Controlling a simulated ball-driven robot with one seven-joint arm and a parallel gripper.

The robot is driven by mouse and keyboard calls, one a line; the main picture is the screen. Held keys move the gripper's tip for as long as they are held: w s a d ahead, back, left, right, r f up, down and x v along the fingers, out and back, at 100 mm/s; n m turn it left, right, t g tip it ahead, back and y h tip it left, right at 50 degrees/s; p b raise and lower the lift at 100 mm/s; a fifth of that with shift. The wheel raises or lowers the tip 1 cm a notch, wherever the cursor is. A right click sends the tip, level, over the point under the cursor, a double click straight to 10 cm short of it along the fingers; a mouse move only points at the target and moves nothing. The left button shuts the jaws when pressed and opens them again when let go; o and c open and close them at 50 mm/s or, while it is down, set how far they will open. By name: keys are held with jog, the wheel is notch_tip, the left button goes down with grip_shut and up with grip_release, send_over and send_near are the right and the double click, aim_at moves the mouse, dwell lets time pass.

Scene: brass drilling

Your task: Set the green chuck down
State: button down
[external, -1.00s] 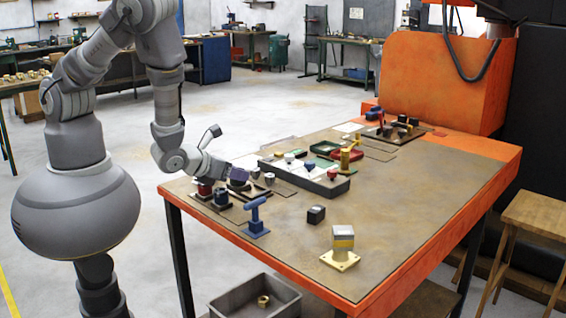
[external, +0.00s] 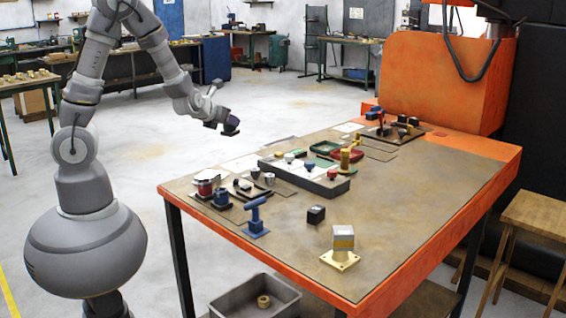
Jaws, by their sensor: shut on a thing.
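My gripper (external: 217,120) is raised in the air off the table's far left edge. It is shut on a small dark purple block (external: 231,126), which hangs clear of the tabletop. I cannot make out a green chuck for certain. A green tray-like piece (external: 325,147) lies at the back of the table, beside a red-edged one. A dark plate (external: 262,193) with small grey pieces stands near the left edge.
A long grey tray (external: 307,179) holds knobs. The right front is clear.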

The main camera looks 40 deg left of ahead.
jog(key=shift+r, duration=0.1)
dwell(0.3)
jog(key=s+d+f+m+h+p, duration=0.1)
jog(key=s+d+f+p, duration=0.1)
jog(key=s+d+p, duration=0.4)
jog(key=s+d+f+m+h+p, duration=0.2)
jog(key=s+d+p, duration=0.4)
jog(key=d, duration=1.1)
jog(key=s, duration=0.3)
jog(key=shift+s+f+t+h+p, duration=0.3)
jog(key=shift+s+f, duration=0.1)
notch_tip(320, 180, down, 10)
jog(key=shift+r+b, duration=0.2)
jog(key=shift+b, duration=1.05)
